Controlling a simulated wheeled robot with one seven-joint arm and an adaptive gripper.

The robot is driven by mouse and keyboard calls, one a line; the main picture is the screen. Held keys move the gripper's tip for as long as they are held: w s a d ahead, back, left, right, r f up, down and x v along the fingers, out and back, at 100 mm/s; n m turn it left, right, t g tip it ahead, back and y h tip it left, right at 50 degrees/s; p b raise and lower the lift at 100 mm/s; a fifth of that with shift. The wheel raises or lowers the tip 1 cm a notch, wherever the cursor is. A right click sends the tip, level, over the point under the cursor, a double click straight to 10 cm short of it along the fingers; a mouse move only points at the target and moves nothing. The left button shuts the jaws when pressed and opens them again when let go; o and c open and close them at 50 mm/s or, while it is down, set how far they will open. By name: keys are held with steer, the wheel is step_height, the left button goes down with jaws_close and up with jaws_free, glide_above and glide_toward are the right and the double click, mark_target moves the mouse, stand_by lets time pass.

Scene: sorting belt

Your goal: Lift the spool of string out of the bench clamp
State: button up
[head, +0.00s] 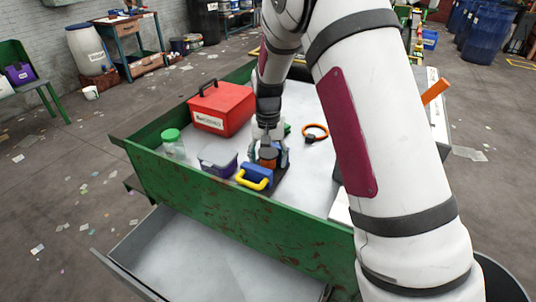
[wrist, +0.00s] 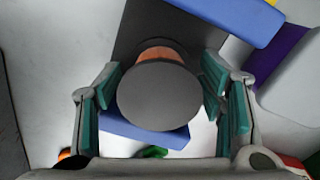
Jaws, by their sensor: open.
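The spool of string (head: 268,155) has a grey round end and orange-brown string. It sits in the bench clamp (head: 258,172), which has blue jaws, a dark base and a yellow handle. In the wrist view the spool's grey end (wrist: 158,97) faces the camera, with a strip of string (wrist: 160,53) behind it. One blue jaw (wrist: 225,18) lies above it and another blue part below. My gripper (head: 269,148) is open over the clamp. Its teal-padded fingers stand on either side of the spool, with gaps showing. The spool's lower part is hidden.
A red toolbox (head: 221,108), a purple bin (head: 218,159) and a green-lidded jar (head: 173,143) stand left of the clamp. An orange ring (head: 316,132) lies to its right. The green rim (head: 220,206) borders the belt's near side.

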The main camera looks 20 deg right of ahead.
mark_target(267, 154)
steer(key=c, duration=1.1)
steer(key=shift+s+a+r+p, duration=0.25)
steer(key=shift+s+a+p, duration=0.1)
steer(key=shift+r+p, duration=1.55)
steer(key=shift+r, duration=2.7)
